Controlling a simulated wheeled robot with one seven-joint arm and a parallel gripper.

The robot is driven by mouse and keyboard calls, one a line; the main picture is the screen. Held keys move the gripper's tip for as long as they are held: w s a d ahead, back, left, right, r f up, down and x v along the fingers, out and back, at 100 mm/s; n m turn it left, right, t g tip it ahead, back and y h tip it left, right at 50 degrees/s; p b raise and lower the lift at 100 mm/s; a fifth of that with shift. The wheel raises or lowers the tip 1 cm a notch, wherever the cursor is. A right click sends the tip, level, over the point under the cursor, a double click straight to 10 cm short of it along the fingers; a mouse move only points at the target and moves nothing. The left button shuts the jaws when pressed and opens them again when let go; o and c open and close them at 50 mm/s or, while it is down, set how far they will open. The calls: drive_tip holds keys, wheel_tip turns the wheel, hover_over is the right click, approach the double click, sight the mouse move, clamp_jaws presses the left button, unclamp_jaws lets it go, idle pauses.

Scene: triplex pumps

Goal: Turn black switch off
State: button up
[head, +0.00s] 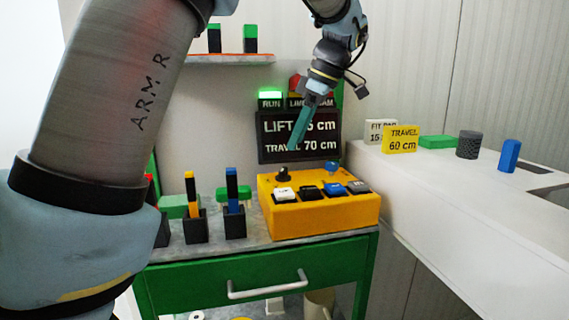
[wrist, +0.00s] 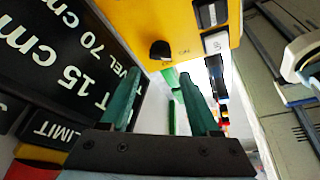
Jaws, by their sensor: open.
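The black switch (head: 283,174) is a small knob on top of the yellow control box (head: 320,217), at its back left. In the wrist view the black switch (wrist: 160,50) shows on the yellow face beside an "ON" mark, just past the fingertips and roughly between them. My gripper (head: 297,145) hangs above the box with its green fingers pointing down. In the wrist view the gripper (wrist: 160,76) is open, with nothing between its fingers. It appears apart from the switch.
A dark display (head: 299,136) stands behind the box, close to the fingers. Several push buttons (head: 308,191) line the box's front. Holders with coloured pieces (head: 190,195) stand left on the bench. A white counter (head: 440,180) with small objects is at right.

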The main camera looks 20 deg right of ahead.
sight(283, 169)
drive_tip(key=x, duration=0.7)
drive_tip(key=shift+f, duration=0.3)
clamp_jaws()
